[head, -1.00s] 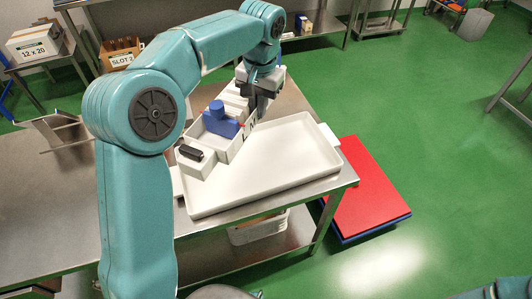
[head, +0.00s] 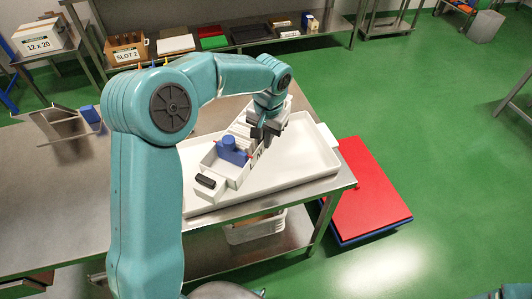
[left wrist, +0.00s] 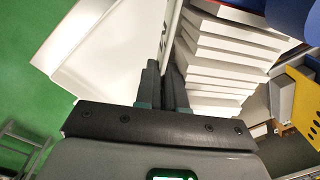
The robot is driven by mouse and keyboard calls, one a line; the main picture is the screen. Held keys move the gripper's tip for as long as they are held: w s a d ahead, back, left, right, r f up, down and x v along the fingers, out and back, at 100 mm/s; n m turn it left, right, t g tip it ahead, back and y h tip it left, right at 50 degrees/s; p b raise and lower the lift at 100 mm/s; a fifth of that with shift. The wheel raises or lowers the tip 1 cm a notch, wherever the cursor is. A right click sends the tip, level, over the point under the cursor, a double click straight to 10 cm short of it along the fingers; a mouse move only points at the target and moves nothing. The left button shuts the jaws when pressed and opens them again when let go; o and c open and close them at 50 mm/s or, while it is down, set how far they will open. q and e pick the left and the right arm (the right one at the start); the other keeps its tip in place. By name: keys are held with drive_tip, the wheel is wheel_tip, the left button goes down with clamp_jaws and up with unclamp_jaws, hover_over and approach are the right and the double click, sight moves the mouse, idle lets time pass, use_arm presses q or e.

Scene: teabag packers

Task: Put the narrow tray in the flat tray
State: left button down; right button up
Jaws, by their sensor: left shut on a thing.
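The narrow tray (head: 238,180) is white and long, with a blue item (head: 231,152) and a black item (head: 206,181) in it. It also shows in the left wrist view (left wrist: 172,25), with white packets (left wrist: 225,60) in a row. My left gripper (head: 267,131) is shut on its long side wall; the fingers (left wrist: 163,88) pinch this wall in the left wrist view. The narrow tray is over the left part of the white flat tray (head: 290,165). I cannot tell whether it touches the floor of the flat tray. My right gripper is not in view.
The flat tray lies on a steel table (head: 50,200). A holder with a blue block (head: 90,114) stands on the table at left. A red slab (head: 370,190) lies low to the right. The flat tray's right part is bare.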

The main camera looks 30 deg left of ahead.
use_arm(q)
drive_tip(key=shift+f, duration=3.35)
drive_tip(key=shift+f, duration=0.1)
drive_tip(key=shift+f, duration=0.15)
drive_tip(key=c, duration=1.2)
unclamp_jaws()
drive_tip(key=shift+c, duration=0.2)
wheel_tip(320, 180, up, 12)
drive_tip(key=shift+d+r, duration=0.25)
drive_tip(key=shift+d, duration=0.15)
drive_tip(key=shift+s+f, duration=0.1)
drive_tip(key=shift+s, duration=0.05)
